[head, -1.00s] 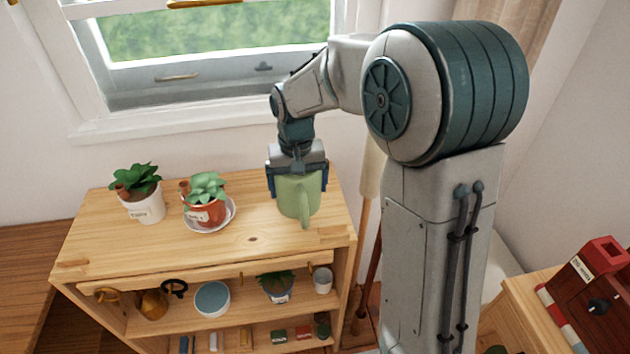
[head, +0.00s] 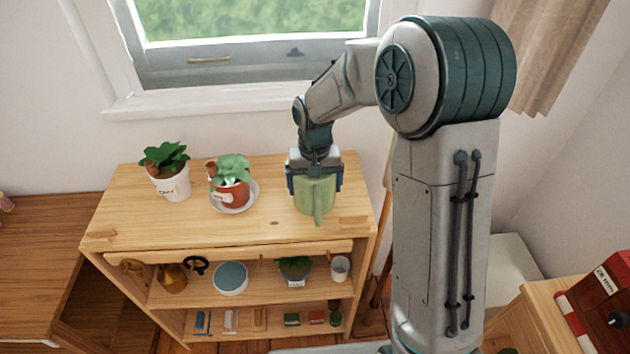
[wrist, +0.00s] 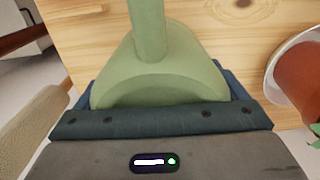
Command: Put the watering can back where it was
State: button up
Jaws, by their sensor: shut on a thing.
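The green watering can (head: 316,196) is at the right end of the wooden shelf unit's top (head: 270,228). My gripper (head: 314,180) is shut on it from above, with a dark jaw on each side. In the wrist view the can's green body (wrist: 160,75) fills the space at the jaws (wrist: 160,115), and its handle or spout runs up the picture. I cannot tell whether the can's base touches the wood.
A white pot with a plant (head: 172,183) and a red pot (head: 234,192) on a saucer (head: 248,204) stand to the left on the top. Bare wood lies between the saucer and the can. Lower shelves hold a blue-topped round container (head: 230,277) and small items. A window (head: 250,60) is behind.

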jog(key=o, duration=1.6)
jog(key=shift+f, duration=0.15)
notch_tip(320, 180, up, 12)
jog(key=shift+s+r, duration=0.1)
jog(key=shift+r, duration=0.15)
jog(key=s+d+t, duration=0.1)
jog(key=s+d, duration=0.2)
jog(key=s, duration=0.4)
jog(key=s+d+t, duration=0.1)
jog(key=s+d, duration=0.3)
jog(key=s, duration=0.3)
jog(key=s+d+t, duration=0.1)
jog(key=s+d, duration=0.2)
jog(key=s, duration=0.4)
jog(key=shift+s+d+f, duration=0.1)
jog(key=shift+s+d, duration=0.15)
